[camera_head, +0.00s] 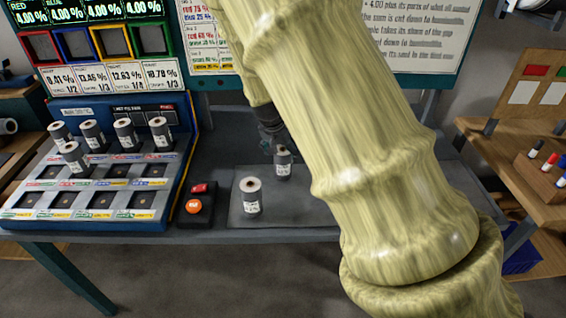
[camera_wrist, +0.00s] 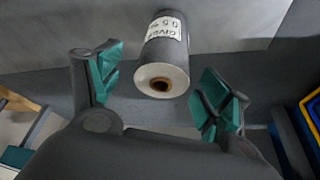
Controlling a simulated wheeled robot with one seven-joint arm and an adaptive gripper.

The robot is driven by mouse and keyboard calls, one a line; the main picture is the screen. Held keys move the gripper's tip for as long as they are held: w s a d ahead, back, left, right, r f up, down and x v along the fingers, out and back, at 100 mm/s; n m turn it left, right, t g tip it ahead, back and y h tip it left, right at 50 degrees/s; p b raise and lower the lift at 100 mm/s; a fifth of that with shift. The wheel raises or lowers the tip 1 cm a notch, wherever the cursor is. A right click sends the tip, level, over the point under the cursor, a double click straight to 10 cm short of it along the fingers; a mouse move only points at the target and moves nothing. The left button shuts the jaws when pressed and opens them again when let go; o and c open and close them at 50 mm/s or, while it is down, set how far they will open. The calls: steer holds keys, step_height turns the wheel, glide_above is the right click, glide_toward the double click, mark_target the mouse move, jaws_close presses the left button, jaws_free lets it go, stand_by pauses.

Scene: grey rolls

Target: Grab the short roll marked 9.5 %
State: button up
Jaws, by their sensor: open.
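A grey roll with a white label (camera_wrist: 163,60) lies between the two teal-padded fingers of my gripper (camera_wrist: 160,88) in the wrist view. Its pale end with a brown core faces the camera. The label shows a number ending in .5; its first digit is unclear. The fingers are open, with a gap on both sides of the roll. In the head view, two short rolls stand upright on the grey mat: a front-left one (camera_head: 249,197) and a back-right one (camera_head: 282,164). My gripper (camera_head: 271,138) is just above the back-right roll, partly hidden by my arm. Their labels are unreadable there.
A blue-edged rack (camera_head: 85,222) at left holds several similar rolls. A control box with red and orange buttons (camera_head: 196,207) stands between the rack and the mat (camera_head: 300,212). Screens stand behind the table. A wooden shelf with markers (camera_head: 540,165) is at right.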

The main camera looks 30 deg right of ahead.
steer(key=shift+p+x, duration=0.8)
steer(key=shift+x, duration=1.95)
steer(key=shift+w+a, duration=0.1)
steer(key=c, duration=1.2)
